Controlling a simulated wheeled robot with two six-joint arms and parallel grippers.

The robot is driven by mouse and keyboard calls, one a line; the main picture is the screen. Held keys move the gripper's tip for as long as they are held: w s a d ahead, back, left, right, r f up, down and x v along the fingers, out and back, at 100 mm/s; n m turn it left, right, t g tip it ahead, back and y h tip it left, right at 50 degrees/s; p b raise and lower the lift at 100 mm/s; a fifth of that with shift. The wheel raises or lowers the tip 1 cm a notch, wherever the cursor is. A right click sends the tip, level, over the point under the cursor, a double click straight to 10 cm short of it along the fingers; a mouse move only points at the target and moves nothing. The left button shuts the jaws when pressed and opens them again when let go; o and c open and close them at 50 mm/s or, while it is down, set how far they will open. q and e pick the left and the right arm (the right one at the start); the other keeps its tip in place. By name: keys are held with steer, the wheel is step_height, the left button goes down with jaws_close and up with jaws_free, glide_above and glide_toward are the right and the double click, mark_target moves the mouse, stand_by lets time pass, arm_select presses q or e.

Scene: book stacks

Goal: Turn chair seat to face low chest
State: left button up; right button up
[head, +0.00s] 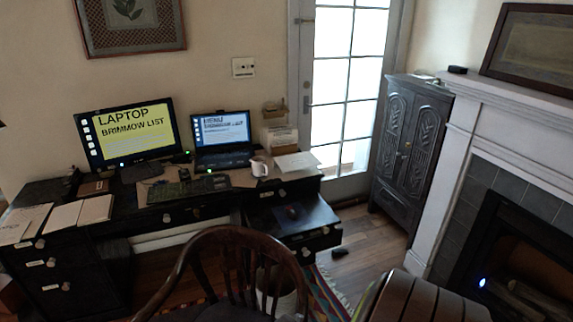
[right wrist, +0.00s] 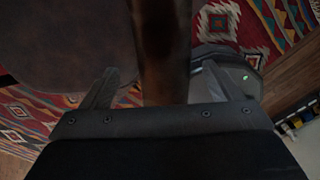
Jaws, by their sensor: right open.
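A wooden chair (head: 232,240) with a curved, spindled back stands at the bottom middle of the head view, in front of the desk; part of its seat is cut off. In the right wrist view, my right gripper (right wrist: 162,72) is open, with a dark brown wooden bar (right wrist: 163,45) between its fingers. A rounded brown surface (right wrist: 75,40), likely the chair seat, lies left of the bar. A brown, ribbed, rounded-top piece (head: 425,300) at the lower right may be the low chest; I cannot be sure. My left gripper is not in view.
A black desk (head: 160,215) holds a monitor, laptop and mug. An open drawer (head: 295,218) juts out beside the chair. A carved dark cabinet (head: 408,145) and a fireplace (head: 510,250) line the right. A patterned rug (right wrist: 245,20) covers the floor below.

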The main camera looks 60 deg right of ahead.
steer(key=shift+o, duration=1.4)
steer(key=shift+w, duration=0.1)
steer(key=shift+r, duration=0.1)
step_height(320, 180, up, 8)
steer(key=p, duration=0.7)
steer(key=shift+f, duration=0.2)
steer(key=shift+r, duration=1.15)
steer(key=shift+a, duration=0.1)
